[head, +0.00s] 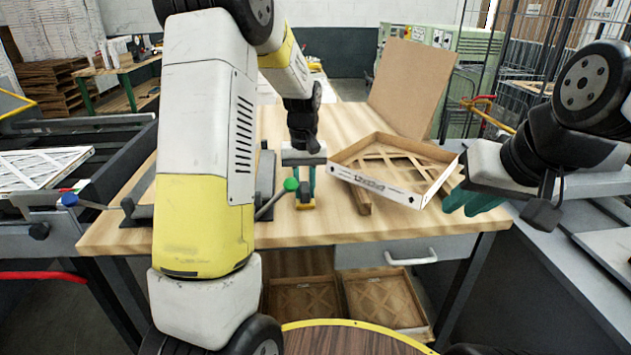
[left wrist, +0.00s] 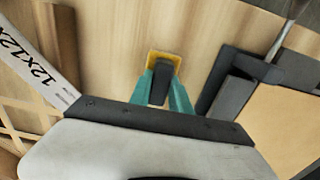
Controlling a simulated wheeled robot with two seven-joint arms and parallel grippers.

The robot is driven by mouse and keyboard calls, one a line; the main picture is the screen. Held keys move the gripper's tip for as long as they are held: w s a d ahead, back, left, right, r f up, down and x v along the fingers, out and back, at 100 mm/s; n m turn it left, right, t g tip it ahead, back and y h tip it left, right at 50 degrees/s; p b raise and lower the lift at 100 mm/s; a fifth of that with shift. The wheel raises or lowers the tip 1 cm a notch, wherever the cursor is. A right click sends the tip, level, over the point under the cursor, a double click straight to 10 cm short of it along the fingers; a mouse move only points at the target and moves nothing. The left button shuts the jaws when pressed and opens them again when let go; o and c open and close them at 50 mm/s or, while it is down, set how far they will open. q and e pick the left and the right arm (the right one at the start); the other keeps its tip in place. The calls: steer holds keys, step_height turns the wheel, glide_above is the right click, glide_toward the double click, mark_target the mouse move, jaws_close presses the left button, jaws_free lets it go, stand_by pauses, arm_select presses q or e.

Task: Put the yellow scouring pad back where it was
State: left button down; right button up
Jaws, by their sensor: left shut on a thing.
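The yellow scouring pad (head: 305,206) is at the wooden tabletop, left of the white-edged filter frame. In the left wrist view its yellow part (left wrist: 163,56) shows around the far end of a dark block between my fingers. My left gripper (head: 305,188) points down and is shut on the pad; its teal fingers (left wrist: 162,90) lie on either side of the dark block. I cannot tell whether the pad touches the table. My right gripper (head: 470,202) is beyond the table's right edge, with its two teal fingers apart and empty.
The filter frame (head: 377,184) lies tilted on a wooden strip right of the left gripper. A brown board (head: 411,85) stands behind it. A dark fixture with a green-knobbed lever (head: 291,185) is close on the left. Filters (head: 303,300) lie on the shelf below.

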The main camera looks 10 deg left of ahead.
mark_target(304, 187)
arm_select(q)
steer(key=shift+f, duration=0.15)
steer(key=c, duration=1.2)
jaws_free()
step_height(304, 187, up, 12)
steer(key=s+r+t, duration=0.1)
steer(key=s+r, duration=0.1)
steer(key=s, duration=0.1)
steer(key=s+r+m+h, duration=0.1)
steer(key=s+r, duration=0.1)
steer(key=s, duration=0.2)
steer(key=s+r+t, duration=0.1)
steer(key=s+r, duration=0.1)
steer(key=s, duration=0.2)
steer(key=shift+d+r+m+t, duration=0.1)
steer(key=shift+d+m+t, duration=0.1)
steer(key=shift+m+t, duration=0.1)
steer(key=s+d+f+m+t+h, duration=0.1)
steer(key=s+m+t, duration=0.1)
steer(key=s, duration=1.1)
steer(key=shift+s+d+f+t, duration=0.2)
steer(key=shift+d+t, duration=0.2)
steer(key=shift+t, duration=0.4)
